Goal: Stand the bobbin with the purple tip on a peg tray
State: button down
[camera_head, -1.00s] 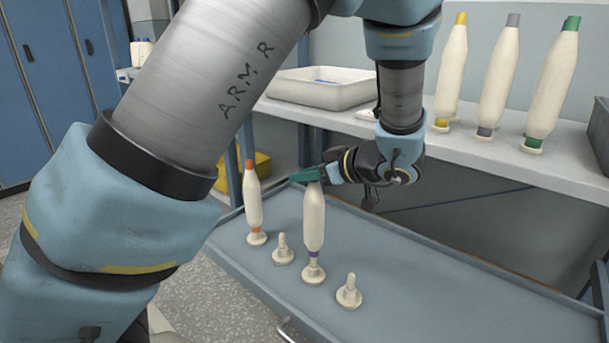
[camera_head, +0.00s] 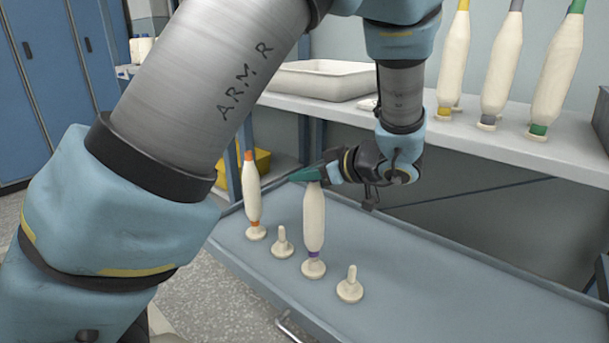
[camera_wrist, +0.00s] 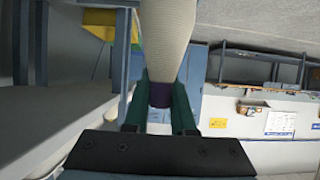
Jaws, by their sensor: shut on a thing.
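The purple-tipped bobbin (camera_head: 313,215) is cream and stands upright over a peg of the blue-grey tray (camera_head: 440,296). Its purple lower end meets the peg's round base, with no peg shaft showing between them. My gripper (camera_head: 312,174), with green fingers, is shut on its top end. In the wrist view the fingers (camera_wrist: 160,108) close on both sides of a purple band, with the cream body of the bobbin (camera_wrist: 167,35) beyond. An orange-tipped bobbin (camera_head: 251,195) stands on the peg at the far left.
Two bare pegs stand either side of the held bobbin, one left (camera_head: 283,243) and one right (camera_head: 350,285). A shelf behind (camera_head: 470,136) carries yellow, grey and green-tipped bobbins and a white bin (camera_head: 318,82). The tray's right part is clear.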

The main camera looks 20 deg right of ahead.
jog(key=shift+f+b, duration=0.9)
jog(key=shift+b, duration=0.05)
jog(key=c, duration=0.7)
grip_release()
jog(key=shift+r, duration=0.1)
jog(key=shift+o, duration=0.2)
jog(key=shift+s, duration=0.1)
jog(key=v, duration=1)
jog(key=shift+s+d+r, duration=0.15)
jog(key=shift+s+d, duration=0.05)
jog(key=shift+s, duration=0.05)
jog(key=shift+s, duration=0.1)
